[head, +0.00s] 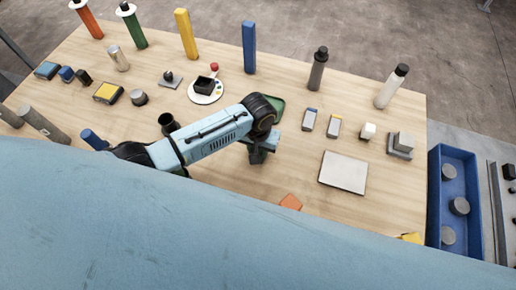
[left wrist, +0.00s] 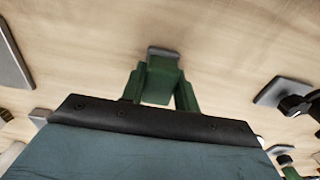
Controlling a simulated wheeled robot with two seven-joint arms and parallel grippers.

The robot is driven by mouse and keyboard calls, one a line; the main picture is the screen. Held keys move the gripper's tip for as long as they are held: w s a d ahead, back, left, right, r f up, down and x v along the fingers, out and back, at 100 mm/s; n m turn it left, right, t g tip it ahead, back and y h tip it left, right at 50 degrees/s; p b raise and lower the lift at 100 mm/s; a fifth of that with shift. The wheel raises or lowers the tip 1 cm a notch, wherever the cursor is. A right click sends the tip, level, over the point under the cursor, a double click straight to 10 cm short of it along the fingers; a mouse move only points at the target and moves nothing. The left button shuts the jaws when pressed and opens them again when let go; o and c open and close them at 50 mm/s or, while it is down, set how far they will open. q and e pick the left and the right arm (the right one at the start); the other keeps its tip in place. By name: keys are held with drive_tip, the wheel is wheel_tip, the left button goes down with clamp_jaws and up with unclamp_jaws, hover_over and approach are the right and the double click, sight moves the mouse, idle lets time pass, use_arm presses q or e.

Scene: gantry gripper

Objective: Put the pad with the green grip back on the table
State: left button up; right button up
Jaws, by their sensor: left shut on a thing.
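My left gripper (head: 257,155) points down over the middle of the table, and its arm comes in from the left. In the left wrist view, the jaws are shut on the pad with the green grip (left wrist: 162,76). A grey edge of the pad shows just beyond the green part. The gripper body covers much of the pad, and in the head view the pad cannot be made out clearly. I cannot tell whether it touches the table (head: 225,185). My right gripper is not in view.
A light grey plate (head: 343,172) lies right of my gripper, and a green tray (head: 276,106) is partly behind my wrist. A pad with a black knob (head: 170,80) stands farther left. A blue bin (head: 436,200) stands off the right edge. Bare wood lies around the gripper.

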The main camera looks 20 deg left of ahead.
use_arm(q)
drive_tip(key=shift+f, duration=0.1)
drive_tip(key=shift+f, duration=0.1)
drive_tip(key=o, duration=0.9)
drive_tip(key=shift+o, duration=0.2)
wheel_tip(320, 180, up, 12)
drive_tip(key=p, duration=0.1)
drive_tip(key=shift+r, duration=0.2)
